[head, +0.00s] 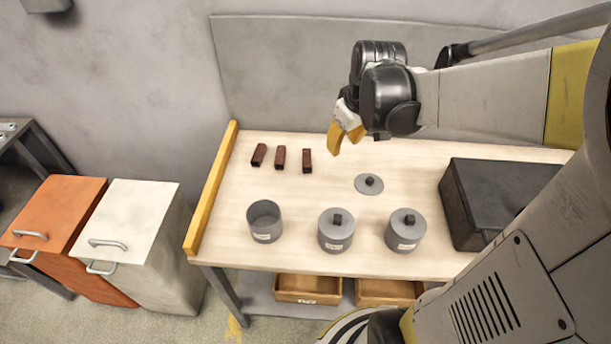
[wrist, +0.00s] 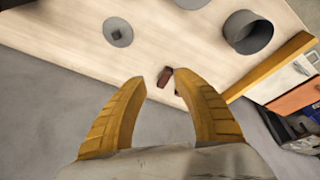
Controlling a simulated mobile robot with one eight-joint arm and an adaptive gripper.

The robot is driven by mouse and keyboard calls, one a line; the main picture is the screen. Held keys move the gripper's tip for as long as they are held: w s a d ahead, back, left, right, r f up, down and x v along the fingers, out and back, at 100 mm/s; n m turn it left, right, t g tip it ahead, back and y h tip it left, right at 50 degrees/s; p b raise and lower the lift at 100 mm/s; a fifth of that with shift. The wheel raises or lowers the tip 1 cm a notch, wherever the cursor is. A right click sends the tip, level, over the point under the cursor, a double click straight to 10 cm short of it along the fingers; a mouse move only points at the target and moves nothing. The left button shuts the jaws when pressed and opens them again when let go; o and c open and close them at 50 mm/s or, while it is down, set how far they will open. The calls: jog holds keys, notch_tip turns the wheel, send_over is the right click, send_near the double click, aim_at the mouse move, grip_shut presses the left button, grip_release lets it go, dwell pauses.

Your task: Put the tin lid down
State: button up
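The grey tin lid (head: 369,187), a flat disc with a dark square knob, lies on the wooden workbench (head: 310,190), apart from the tins. It also shows in the wrist view (wrist: 118,25). An open grey tin (head: 265,230) stands at the front left of the bench. Two more tins (head: 336,240) (head: 404,240) stand to its right with lids on. My gripper (head: 346,140) is above the back of the bench, behind the loose lid. In the wrist view its yellow fingers (wrist: 160,77) are apart with nothing held between them.
Three dark brown blocks (head: 280,158) lie at the back left of the bench. A black box (head: 495,200) stands at the right. A yellow rail (head: 212,190) runs along the left edge. The bench around the loose lid is clear.

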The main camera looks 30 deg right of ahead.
jog(key=s+a+r+t, duration=0.1)
jog(key=s+a+r, duration=0.1)
jog(key=s+a, duration=0.2)
jog(key=s+a+r+m+t, duration=0.1)
jog(key=s+a, duration=0.4)
jog(key=a, duration=0.6)
jog(key=shift+s+a+r+m+t+y, duration=0.2)
jog(key=shift+a+r+m+t+y, duration=0.1)
jog(key=shift+r+t, duration=0.5)
